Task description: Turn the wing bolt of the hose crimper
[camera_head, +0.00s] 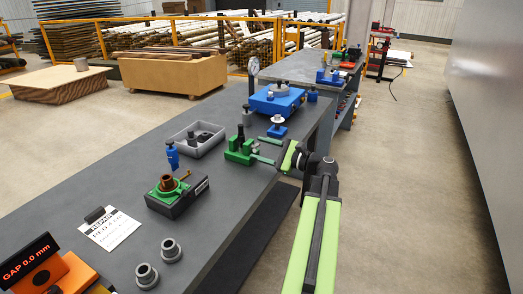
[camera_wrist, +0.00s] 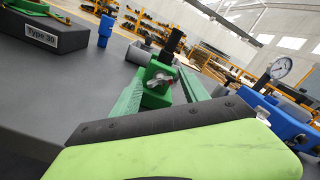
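A green clamp-like device (camera_head: 239,151) with a dark upright post stands near the right edge of the workbench. It appears to be the hose crimper. In the wrist view, its green block (camera_wrist: 151,99) carries a small silver wing bolt (camera_wrist: 160,82) facing my camera. My gripper (camera_head: 257,150) reaches in from the right with its two green fingers spread apart. In the wrist view, the gripper (camera_wrist: 161,86) is open, with one finger on each side of the wing bolt in the picture. The gap between the fingers holds nothing that I can see gripped. Whether the fingertips touch the device is unclear.
A dark "Type 30" block (camera_wrist: 40,38) with a green ring and a blue post (camera_head: 172,155) stand left of the device. A grey tray (camera_head: 193,148) is behind it. A blue unit with a dial gauge (camera_head: 277,99) stands beyond. An orange "GAP 0.0 mm" display (camera_head: 28,258) is nearest.

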